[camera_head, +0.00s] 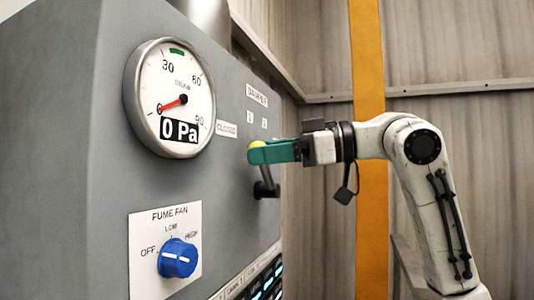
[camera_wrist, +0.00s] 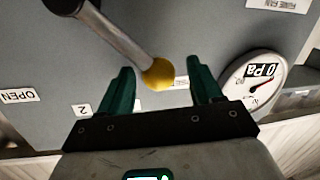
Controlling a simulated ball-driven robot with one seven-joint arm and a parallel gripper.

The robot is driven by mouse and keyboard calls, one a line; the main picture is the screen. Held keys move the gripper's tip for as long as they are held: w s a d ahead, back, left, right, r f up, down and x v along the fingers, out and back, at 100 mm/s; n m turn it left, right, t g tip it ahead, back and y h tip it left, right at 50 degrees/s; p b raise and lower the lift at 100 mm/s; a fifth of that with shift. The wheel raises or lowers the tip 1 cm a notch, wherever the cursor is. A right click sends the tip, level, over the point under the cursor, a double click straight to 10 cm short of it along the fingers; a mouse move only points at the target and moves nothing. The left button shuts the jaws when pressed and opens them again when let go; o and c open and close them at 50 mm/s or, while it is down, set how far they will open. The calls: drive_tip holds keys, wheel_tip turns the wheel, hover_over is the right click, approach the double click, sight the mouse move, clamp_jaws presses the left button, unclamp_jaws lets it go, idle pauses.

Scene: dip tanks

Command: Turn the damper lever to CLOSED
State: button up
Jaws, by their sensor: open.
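The damper lever has a yellow ball knob (camera_wrist: 158,74) on a grey shaft (camera_wrist: 115,32) from a dark pivot (camera_wrist: 62,5). In the head view the knob (camera_head: 257,144) shows just above my green fingers, with the black pivot (camera_head: 266,190) below. The lever points up there. My gripper (camera_wrist: 160,70) is open, one finger on each side of the knob, with gaps visible in the wrist view. In the head view my gripper (camera_head: 270,152) is level with the knob. The CLOSED label (camera_head: 226,129) lies left of the knob. The OPEN label (camera_wrist: 18,96) shows in the wrist view.
A round gauge (camera_head: 172,97) reads 0 Pa on the grey panel. Below it is a blue fume fan knob (camera_head: 178,258). A DAMPER sign (camera_head: 257,95) is above the lever. A row of lit buttons (camera_head: 262,285) sits low on the panel.

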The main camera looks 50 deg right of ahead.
drive_tip(key=b+v, duration=0.1)
drive_tip(key=v, duration=0.9)
drive_tip(key=shift+b, duration=0.3)
drive_tip(key=shift+s+d, duration=0.1)
drive_tip(key=shift+s, duration=0.1)
